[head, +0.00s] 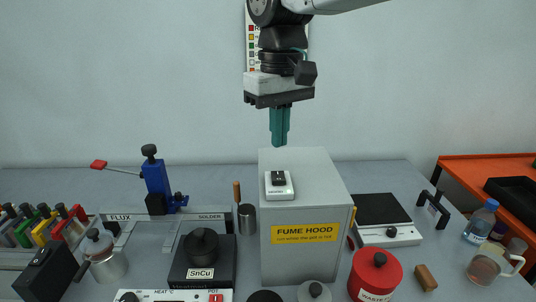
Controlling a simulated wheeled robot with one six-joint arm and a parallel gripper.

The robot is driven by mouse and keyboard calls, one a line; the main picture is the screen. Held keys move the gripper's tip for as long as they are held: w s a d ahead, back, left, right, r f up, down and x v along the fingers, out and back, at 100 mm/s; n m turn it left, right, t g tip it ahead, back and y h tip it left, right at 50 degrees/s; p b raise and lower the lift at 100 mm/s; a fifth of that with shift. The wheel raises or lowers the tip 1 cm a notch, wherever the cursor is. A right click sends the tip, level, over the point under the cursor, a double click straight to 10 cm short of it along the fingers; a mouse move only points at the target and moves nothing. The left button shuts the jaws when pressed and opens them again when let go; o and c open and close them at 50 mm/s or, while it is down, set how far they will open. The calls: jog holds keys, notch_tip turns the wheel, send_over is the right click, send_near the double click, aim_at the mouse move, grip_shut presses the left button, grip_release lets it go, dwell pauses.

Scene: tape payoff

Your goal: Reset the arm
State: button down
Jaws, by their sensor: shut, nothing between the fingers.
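My gripper (280,143) has teal fingers and hangs pointing down above the back of the grey fume hood box (305,205). The fingers are shut together with nothing between them. The lower tips appear just above or behind the box's top edge; the exact gap cannot be told. My arm comes in from the top of the head view and hangs upright over the bench.
A small white switch unit (279,186) sits on the box. Around it stand a blue clamp (157,186), a black SnCu pot (202,246), a red canister (375,272), a scale (385,222), a bottle (480,220) and a glass mug (486,265). The space above the bench is mostly open.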

jog(key=s+d+f+m, duration=0.2)
jog(key=s+d+f, duration=0.1)
jog(key=s+d, duration=0.3)
jog(key=s+d+f+m+t, duration=0.1)
jog(key=s+d+f, duration=0.3)
jog(key=s+d, duration=0.3)
jog(key=s+d+f+m, duration=0.2)
jog(key=s+d+f, duration=0.1)
jog(key=s+d, duration=0.3)
jog(key=shift+s+d+f+m, duration=0.15)
jog(key=shift+d+f+m, duration=0.15)
jog(key=shift+d, duration=0.5)
